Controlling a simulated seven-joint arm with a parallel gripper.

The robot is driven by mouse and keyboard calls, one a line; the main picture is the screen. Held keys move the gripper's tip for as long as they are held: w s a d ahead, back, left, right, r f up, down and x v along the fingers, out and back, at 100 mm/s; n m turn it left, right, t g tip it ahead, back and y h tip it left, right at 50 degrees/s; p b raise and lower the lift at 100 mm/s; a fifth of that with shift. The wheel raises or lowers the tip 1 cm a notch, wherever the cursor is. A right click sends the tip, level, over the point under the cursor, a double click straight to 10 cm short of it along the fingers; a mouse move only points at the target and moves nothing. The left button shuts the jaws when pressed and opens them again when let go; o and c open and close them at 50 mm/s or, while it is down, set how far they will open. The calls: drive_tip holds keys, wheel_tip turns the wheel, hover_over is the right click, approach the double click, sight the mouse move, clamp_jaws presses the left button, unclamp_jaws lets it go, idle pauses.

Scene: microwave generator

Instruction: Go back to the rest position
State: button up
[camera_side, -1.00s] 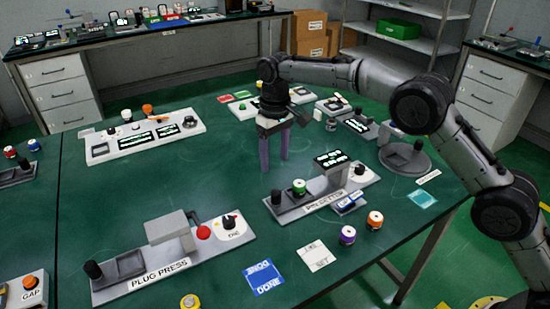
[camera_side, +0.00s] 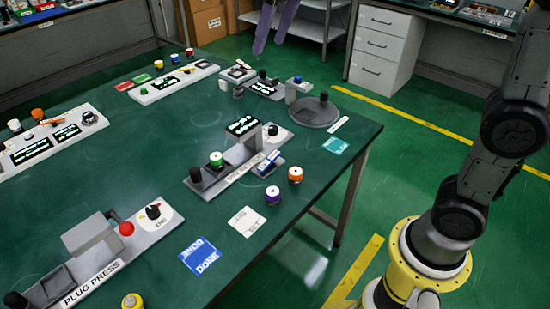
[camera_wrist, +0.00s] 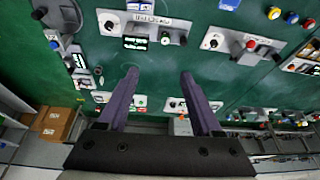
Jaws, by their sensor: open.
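My gripper (camera_side: 270,46) shows only as two purple fingers at the top edge of the side view, high above the table and empty. The rest of it is cut off by the frame. In the wrist view my gripper (camera_wrist: 159,72) has its two fingers spread apart with nothing between them. The green table (camera_side: 150,185) with its devices lies below. My arm's lower links stand at the right of the side view.
The plug press (camera_side: 92,252) is at the table's front left, the device with the green-topped plug (camera_side: 216,159) near the middle. A round grey plate (camera_side: 312,112) is at the far right corner. Cardboard boxes (camera_side: 208,22) and a drawer cabinet (camera_side: 384,48) stand behind.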

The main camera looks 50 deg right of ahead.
drive_tip(key=s+d+f+m+t, duration=0.1)
drive_tip(key=s+d+f, duration=0.15)
drive_tip(key=s, duration=0.75)
drive_tip(key=s+d+f+t, duration=0.15)
drive_tip(key=s+f, duration=0.25)
drive_tip(key=s, duration=0.6)
drive_tip(key=s+f+g, duration=0.1)
drive_tip(key=s+f, duration=0.2)
drive_tip(key=f, duration=0.4)
drive_tip(key=shift+s+d+f+h, duration=0.15)
drive_tip(key=shift+s+d+h, duration=0.05)
drive_tip(key=shift+d+h, duration=0.1)
